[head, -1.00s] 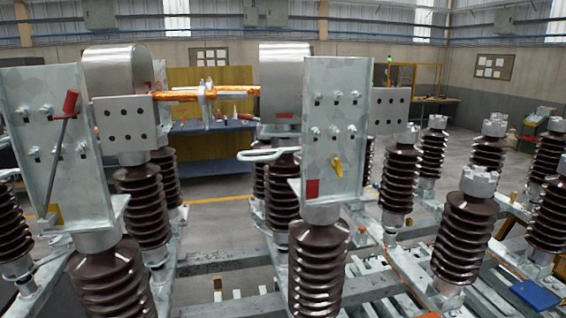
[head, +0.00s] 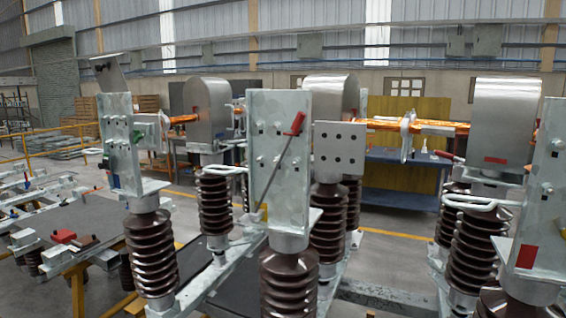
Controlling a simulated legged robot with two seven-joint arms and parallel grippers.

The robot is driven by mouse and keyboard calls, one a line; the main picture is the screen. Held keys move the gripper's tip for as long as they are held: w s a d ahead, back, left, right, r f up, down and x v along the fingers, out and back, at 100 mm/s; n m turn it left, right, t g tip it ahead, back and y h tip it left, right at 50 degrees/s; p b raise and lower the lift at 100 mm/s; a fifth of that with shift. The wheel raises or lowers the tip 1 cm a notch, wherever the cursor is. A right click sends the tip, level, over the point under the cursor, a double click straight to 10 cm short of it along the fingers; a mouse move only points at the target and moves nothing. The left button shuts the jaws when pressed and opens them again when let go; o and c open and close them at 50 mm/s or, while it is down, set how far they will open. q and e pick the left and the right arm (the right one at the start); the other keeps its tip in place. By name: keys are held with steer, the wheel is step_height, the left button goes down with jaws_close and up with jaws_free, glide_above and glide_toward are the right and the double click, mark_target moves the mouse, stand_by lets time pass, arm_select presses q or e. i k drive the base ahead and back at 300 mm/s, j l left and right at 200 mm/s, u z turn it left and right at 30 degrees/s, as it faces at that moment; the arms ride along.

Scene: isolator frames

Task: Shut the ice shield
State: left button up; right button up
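No part in view is clearly marked as the ice shield. Rounded grey metal hoods that could be ice shields stand at the left (head: 210,108), the middle (head: 338,88) and the right (head: 505,115). Each is near the top of brown ribbed insulators. At the far left, a small plate (head: 111,72) tilts up above an upright galvanized plate (head: 117,120). A red-handled lever (head: 296,124) slants down across the middle upright plate (head: 262,160). Neither of my grippers is in view.
Orange-wrapped bars (head: 420,126) run between the hoods. White looped rods (head: 478,201) stick out beside the plates. Steel base beams (head: 215,272) block the floor between the insulators. A blue bench (head: 400,178) stands behind. Grey floor is open at the left, beyond low frames (head: 70,255).

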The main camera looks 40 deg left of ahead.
mark_target(107, 70)
steer(key=u, duration=2.2)
